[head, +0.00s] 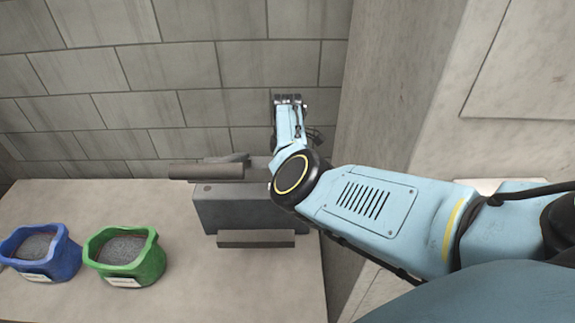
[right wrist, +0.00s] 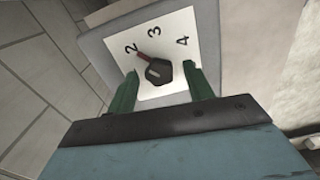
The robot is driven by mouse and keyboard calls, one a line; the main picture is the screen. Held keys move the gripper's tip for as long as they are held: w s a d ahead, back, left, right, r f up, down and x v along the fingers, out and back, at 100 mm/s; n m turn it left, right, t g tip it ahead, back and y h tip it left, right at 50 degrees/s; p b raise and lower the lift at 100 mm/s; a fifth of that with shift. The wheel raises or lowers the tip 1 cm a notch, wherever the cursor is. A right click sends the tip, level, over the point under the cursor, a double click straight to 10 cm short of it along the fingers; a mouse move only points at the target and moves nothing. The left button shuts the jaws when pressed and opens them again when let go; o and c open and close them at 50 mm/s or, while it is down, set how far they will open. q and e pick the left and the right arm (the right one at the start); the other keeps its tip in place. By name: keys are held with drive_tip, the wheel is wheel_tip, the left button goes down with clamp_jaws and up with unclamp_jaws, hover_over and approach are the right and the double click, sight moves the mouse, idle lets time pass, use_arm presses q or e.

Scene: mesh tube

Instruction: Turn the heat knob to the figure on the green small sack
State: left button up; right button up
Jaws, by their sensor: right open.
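The green small sack (head: 147,266) stands open on the counter at the left in the head view, with dark grainy contents. Its white label (head: 123,282) is too small to read. The heat knob (right wrist: 159,72) is dark and sits on a white dial plate (right wrist: 176,30) marked 2, 3 and 4 in the right wrist view. Its red pointer (right wrist: 146,58) points towards the 2. My right gripper (right wrist: 161,75) is open, with its green fingers on either side of the knob; I cannot tell whether they touch it. In the head view my arm hides the knob. My left gripper is not in view.
A blue sack (head: 68,256) stands left of the green one. A grey metal box (head: 235,212) with a bar on top stands on the counter (head: 200,290) below my right arm. A tiled wall (head: 190,60) is behind, and a pillar (head: 380,110) is to the right.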

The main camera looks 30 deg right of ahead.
drive_tip(key=c, duration=1)
